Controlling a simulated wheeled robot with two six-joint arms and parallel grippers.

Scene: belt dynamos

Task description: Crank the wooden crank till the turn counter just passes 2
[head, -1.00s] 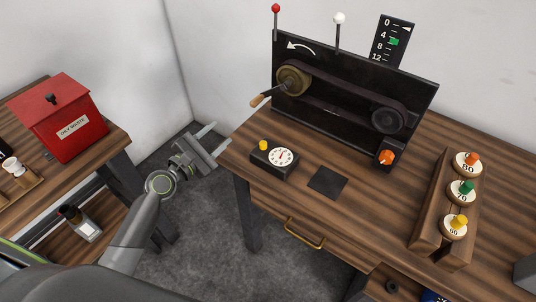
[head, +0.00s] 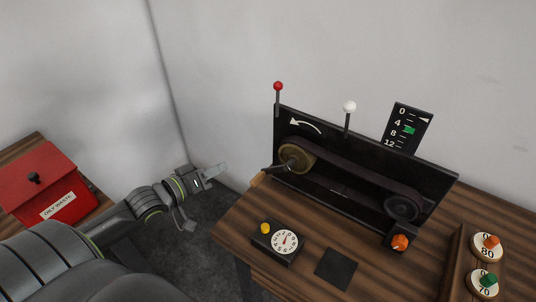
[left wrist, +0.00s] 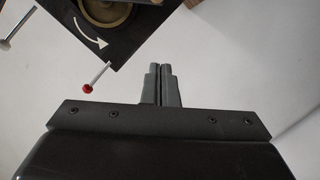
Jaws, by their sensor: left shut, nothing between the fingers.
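The wooden crank handle (head: 258,180) sticks out at the lower left of the brass wheel (head: 298,158) on the black panel's left side. The turn counter (head: 284,241) is a white dial with a red pointer on a black box; its reading is too small to tell. My left gripper (head: 221,169) is shut and empty, left of the panel and apart from the crank. In the left wrist view its fingers (left wrist: 161,82) are together, with the panel's corner and a bit of wood beyond. My right gripper is not in view.
A red-knobbed lever (head: 278,87) and a white-knobbed lever (head: 349,107) rise above the panel. A belt (head: 345,172) runs to a dark right wheel (head: 402,208). An orange knob (head: 400,242) sits below it. A red bin (head: 45,190) stands at left.

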